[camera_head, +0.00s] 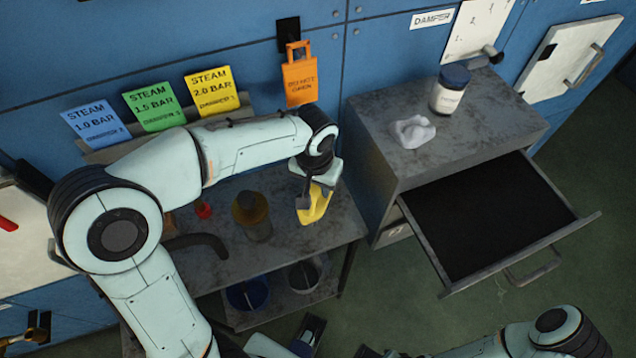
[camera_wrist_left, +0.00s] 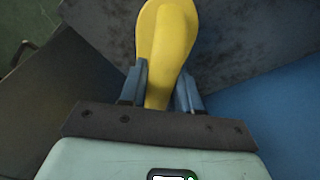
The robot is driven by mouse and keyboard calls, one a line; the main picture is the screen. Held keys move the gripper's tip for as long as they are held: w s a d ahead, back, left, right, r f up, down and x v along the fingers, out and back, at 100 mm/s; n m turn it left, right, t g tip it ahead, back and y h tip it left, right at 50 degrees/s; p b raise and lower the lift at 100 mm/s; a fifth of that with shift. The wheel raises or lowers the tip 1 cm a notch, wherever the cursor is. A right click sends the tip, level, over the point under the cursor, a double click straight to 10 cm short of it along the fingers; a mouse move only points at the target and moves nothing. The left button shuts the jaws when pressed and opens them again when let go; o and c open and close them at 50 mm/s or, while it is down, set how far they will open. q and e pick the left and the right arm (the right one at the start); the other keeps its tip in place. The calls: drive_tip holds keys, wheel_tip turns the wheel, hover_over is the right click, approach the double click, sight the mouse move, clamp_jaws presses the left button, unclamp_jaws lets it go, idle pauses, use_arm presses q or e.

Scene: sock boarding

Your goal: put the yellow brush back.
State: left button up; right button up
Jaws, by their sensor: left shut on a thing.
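The yellow brush (camera_head: 314,206) is in my left gripper (camera_head: 317,184), over the right part of the grey metal bench (camera_head: 335,220). In the left wrist view the brush (camera_wrist_left: 167,45) sticks out between the two fingers of the left gripper (camera_wrist_left: 160,88), which are shut on it. I cannot tell from the head view whether the brush touches the bench top. My right arm (camera_head: 545,335) shows at the bottom right, but its fingertips cannot be made out clearly.
A grey cabinet (camera_head: 375,155) with an open, dark drawer (camera_head: 490,215) stands at right. On its top are a white crumpled cloth (camera_head: 412,132) and a blue-lidded jar (camera_head: 450,90). A brown-topped jar (camera_head: 252,212) stands on the bench. Blue (camera_head: 247,293) and grey (camera_head: 304,276) buckets sit below.

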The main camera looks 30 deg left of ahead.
use_arm(q)
drive_tip(key=shift+f, duration=0.2)
drive_tip(key=o, duration=1)
drive_tip(key=shift+r, duration=0.15)
drive_tip(key=shift+r, duration=0.35)
drive_tip(key=r, duration=0.3)
drive_tip(key=s+r+p, duration=0.1)
drive_tip(key=r, duration=0.3)
drive_tip(key=r+p, duration=0.1)
drive_tip(key=r, duration=0.3)
drive_tip(key=shift+s+d+r, duration=0.1)
drive_tip(key=shift+s+r, duration=0.1)
